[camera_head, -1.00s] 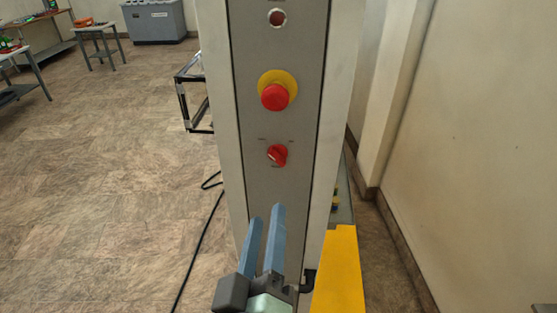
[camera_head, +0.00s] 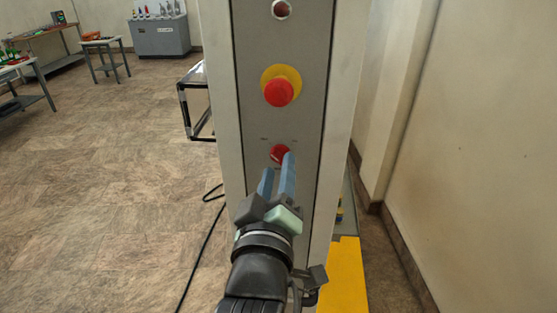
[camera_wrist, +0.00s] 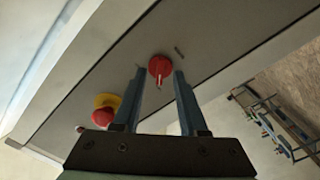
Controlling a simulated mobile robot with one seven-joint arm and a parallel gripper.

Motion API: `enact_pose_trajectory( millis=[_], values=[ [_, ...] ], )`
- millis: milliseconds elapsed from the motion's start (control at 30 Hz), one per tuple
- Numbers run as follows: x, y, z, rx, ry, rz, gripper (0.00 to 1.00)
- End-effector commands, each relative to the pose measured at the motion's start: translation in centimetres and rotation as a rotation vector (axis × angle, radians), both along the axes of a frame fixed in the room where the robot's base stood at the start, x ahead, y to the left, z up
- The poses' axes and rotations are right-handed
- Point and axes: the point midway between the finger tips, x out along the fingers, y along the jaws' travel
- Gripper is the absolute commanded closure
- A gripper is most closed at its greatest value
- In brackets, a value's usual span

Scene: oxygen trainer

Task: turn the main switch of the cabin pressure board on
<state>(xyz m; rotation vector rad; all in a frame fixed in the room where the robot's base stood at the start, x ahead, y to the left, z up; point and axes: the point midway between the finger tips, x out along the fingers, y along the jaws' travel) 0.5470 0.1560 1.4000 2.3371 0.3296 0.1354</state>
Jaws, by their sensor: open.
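The main switch is a red rotary knob (camera_head: 279,153) on the grey panel (camera_head: 290,205), below the red emergency button with a yellow collar (camera_head: 278,93). In the wrist view the knob (camera_wrist: 160,67) shows a white pointer mark and lies between and just beyond the two finger tips. My gripper (camera_head: 278,163) is open, with its blue fingers pointing up at the knob; the right finger covers part of it in the head view. The fingers stand either side of the knob in the wrist view (camera_wrist: 160,73). I cannot tell whether they touch it.
A round dark red indicator (camera_head: 282,9) sits at the panel's top. A yellow plate (camera_head: 343,275) is at the lower right, near the wall. A black cable (camera_head: 205,240) runs along the floor at left. Open floor and tables (camera_head: 103,42) lie further left.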

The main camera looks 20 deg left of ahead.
Motion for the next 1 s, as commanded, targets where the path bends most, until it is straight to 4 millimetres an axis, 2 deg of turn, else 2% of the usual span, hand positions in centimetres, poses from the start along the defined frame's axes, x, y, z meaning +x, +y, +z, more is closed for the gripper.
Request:
enact_pose_trajectory(
  millis=[200, 500, 733, 1000],
  values=[
    [1.4, 0.4, 0.1, 0.001, 0.000, 0.001, 0.58],
    [1.5, 0.5, -0.1, 0.000, -0.001, 0.001, 0.58],
    [1.5, 0.4, -0.1, 0.000, -0.001, 0.001, 0.99],
    [1.5, 0.4, 0.0, 0.000, -0.001, 0.001, 1.00]
  ],
)
